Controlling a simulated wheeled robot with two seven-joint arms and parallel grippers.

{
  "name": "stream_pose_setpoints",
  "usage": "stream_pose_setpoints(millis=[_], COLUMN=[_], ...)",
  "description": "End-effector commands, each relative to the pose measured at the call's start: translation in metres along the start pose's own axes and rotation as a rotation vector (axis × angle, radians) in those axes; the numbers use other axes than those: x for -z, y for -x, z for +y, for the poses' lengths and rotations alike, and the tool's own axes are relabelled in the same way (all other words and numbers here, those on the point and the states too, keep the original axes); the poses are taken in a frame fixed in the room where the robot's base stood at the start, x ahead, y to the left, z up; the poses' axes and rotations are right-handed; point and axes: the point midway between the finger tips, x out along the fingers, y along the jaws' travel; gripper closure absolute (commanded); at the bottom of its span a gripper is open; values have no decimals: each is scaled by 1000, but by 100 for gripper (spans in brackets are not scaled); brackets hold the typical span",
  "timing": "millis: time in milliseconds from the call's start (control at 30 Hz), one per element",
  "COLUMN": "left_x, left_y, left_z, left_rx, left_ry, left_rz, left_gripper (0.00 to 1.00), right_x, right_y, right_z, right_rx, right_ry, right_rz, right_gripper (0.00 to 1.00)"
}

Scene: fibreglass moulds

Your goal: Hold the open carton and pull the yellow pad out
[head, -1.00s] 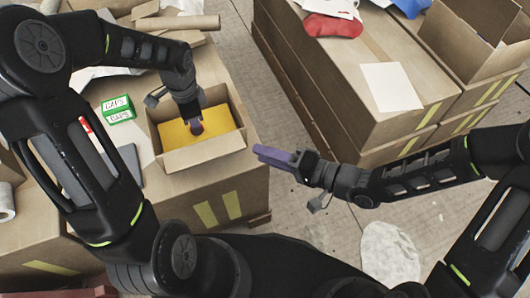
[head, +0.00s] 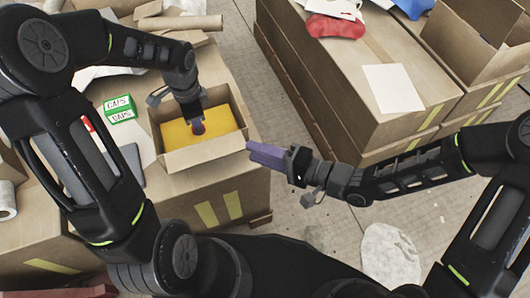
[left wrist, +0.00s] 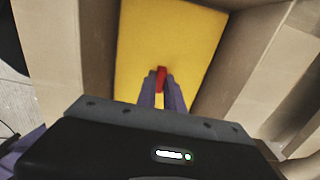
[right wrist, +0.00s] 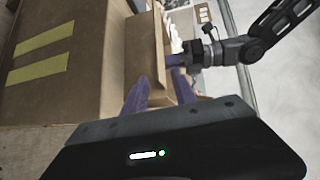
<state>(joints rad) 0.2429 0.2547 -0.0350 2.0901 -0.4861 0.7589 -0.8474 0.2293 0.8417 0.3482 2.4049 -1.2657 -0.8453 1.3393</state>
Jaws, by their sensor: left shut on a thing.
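The open carton (head: 205,156) stands on a larger cardboard box at the left of the head view. The yellow pad (head: 222,122) lies flat inside it. My left gripper (left wrist: 160,82) reaches down into the carton and is shut on a small red tab (left wrist: 161,74) at the pad's middle. My right gripper (head: 249,150) is just off the carton's right front corner, its fingers pointing left. In the right wrist view its purple fingers (right wrist: 158,90) are apart, with carton wall (right wrist: 150,50) seen between and beyond them; I cannot tell whether they touch it.
A green CAPS box (head: 118,108) and a grey flat item (head: 131,160) lie left of the carton. A cardboard tube (head: 180,22) lies behind it. Large boxes (head: 335,85) stand at the right, across a strip of floor.

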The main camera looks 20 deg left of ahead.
Motion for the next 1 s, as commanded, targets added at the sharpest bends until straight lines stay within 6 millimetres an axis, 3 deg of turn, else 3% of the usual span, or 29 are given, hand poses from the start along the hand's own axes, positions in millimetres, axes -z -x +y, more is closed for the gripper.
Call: stream_pose_setpoints(millis=[600, 1000], left_x=[0, 0], left_y=[0, 0], left_z=[0, 0], left_rx=[1, 1], left_ry=[0, 0], left_rz=[0, 0], left_gripper=[100, 100], right_x=[-1, 0], right_y=[-62, -71], right_z=[0, 0], right_rx=[1, 0], right_ry=[0, 0], right_rz=[-2, 0], right_gripper=[67, 67])
